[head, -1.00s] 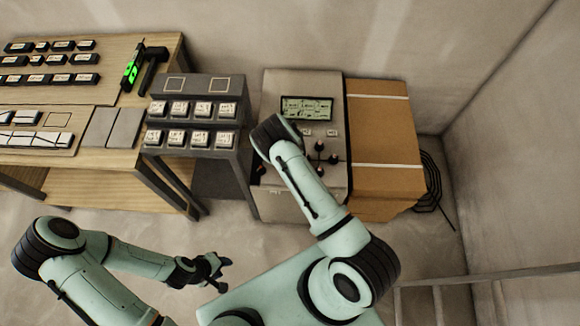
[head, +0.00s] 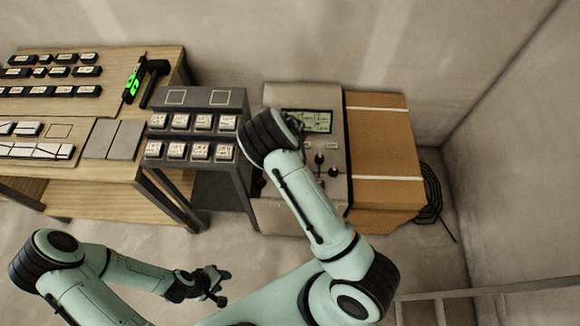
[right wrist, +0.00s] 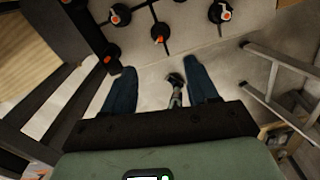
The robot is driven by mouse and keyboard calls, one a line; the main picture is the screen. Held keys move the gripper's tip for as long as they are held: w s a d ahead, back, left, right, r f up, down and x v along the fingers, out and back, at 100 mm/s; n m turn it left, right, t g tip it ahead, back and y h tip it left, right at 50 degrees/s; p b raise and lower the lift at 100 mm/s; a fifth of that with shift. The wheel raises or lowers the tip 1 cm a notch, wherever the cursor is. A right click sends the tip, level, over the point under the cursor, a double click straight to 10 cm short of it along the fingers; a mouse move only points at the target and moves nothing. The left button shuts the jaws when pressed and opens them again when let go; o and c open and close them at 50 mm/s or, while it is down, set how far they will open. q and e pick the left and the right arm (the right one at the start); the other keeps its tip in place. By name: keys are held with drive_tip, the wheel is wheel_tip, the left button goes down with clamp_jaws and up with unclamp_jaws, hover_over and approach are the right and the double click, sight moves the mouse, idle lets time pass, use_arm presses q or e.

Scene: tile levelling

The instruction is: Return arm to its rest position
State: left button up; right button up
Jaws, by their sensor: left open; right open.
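My left gripper (head: 222,285) is open and empty, held over bare floor at the lower middle of the head view. My left arm (head: 90,285) is bent at the lower left. My right arm (head: 310,205) rises from the bottom middle, and its upper end covers part of the grey machine (head: 270,215). My right gripper is hidden in the head view. In the right wrist view my right gripper (right wrist: 160,70) is open, with nothing between its two fingers.
Black knobs with orange marks (right wrist: 157,35) lie just beyond the right fingers. A cardboard box (head: 383,150) stands right of the machine. A grey rack of tiles (head: 193,99) and a wooden bench (head: 110,195) stand left. A metal rail (head: 470,291) is lower right.

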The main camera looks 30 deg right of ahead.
idle(0.5)
drive_tip(key=s+a+f+n+g, duration=0.1)
drive_tip(key=s+f+n, duration=0.3)
drive_tip(key=s+n, duration=0.45)
drive_tip(key=s+f+n+g, duration=0.1)
drive_tip(key=s+f+n, duration=0.4)
drive_tip(key=s+n, duration=0.4)
drive_tip(key=s+a+r+n+t+y, duration=0.1)
drive_tip(key=s+a+n+y, duration=0.1)
drive_tip(key=a+n, duration=0.4)
drive_tip(key=s+a+r+n+t+y, duration=0.1)
drive_tip(key=s+a+n, duration=0.3)
drive_tip(key=n, duration=1.3)
drive_tip(key=shift+a+r+y, duration=0.4)
drive_tip(key=shift+a, duration=0.75)
